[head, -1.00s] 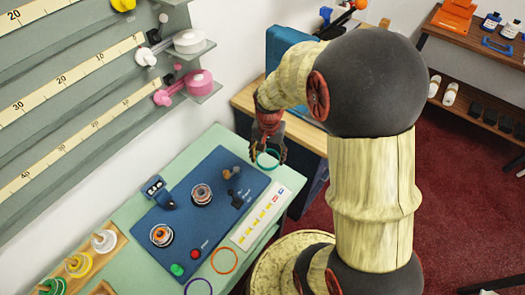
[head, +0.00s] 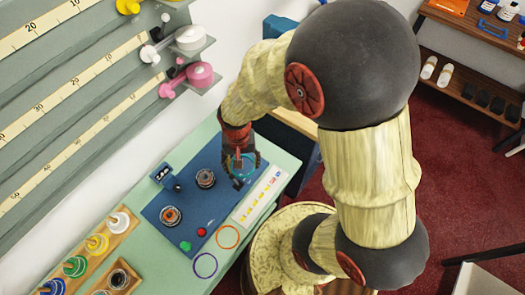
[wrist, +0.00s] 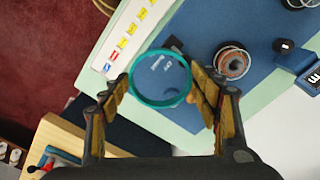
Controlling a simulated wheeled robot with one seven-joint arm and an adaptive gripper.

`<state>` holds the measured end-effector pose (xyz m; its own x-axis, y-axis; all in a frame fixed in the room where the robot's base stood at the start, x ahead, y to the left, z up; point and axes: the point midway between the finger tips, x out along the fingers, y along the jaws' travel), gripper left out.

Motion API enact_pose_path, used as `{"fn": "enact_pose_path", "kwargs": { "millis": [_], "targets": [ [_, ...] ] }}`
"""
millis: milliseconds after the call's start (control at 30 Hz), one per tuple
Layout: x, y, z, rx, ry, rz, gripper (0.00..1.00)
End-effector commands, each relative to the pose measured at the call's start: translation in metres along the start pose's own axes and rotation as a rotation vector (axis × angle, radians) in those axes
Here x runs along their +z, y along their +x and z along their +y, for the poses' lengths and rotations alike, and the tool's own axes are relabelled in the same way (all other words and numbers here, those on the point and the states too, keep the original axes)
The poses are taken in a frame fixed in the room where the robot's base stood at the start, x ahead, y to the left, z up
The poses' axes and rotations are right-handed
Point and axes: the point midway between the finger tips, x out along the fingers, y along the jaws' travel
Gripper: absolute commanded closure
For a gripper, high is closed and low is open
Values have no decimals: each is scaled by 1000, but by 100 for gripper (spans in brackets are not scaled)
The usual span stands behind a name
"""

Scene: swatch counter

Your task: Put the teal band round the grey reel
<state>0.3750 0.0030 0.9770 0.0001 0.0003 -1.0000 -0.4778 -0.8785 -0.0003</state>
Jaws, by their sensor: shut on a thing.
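The teal band (wrist: 160,103) is a thin round ring, held between the fingers of my gripper (wrist: 160,98) in the wrist view. In the head view my gripper (head: 243,174) is over the right end of the blue mat. The band is partly hidden by the fingers there. A greyish reel with brownish windings (head: 205,178) stands upright on the mat, left of my gripper and apart from it. It also shows in the wrist view (wrist: 232,62), right of the band. A second reel with an orange ring (head: 171,216) stands further left.
The blue mat (head: 218,212) also bears a dark device (head: 165,177), a green button (head: 185,246) and a red button (head: 201,232). Orange (head: 228,237) and purple (head: 205,265) bands lie in front. A wooden tray (head: 88,268) of coloured reels is at left.

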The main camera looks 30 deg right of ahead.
Motion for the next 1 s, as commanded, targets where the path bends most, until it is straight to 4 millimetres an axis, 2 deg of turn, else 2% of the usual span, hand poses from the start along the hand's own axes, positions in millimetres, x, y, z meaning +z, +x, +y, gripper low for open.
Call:
{"fn": "enact_pose_path", "kwargs": {
  "millis": [33, 200, 300, 433, 633, 833, 1000],
  "targets": [
    [5, -6, -17, 3, -42, -5, 46],
    [15, -4, -72, 4, -139, -5, 46],
    [18, 0, -100, 3, -165, -4, 46],
    [11, 7, -126, 0, -155, -1, 46],
    [-10, 7, -146, -1, -86, 0, 46],
    [-11, 12, -147, 0, -60, -1, 46],
    [-11, 24, -147, 1, -61, -1, 46]
  ]
}}
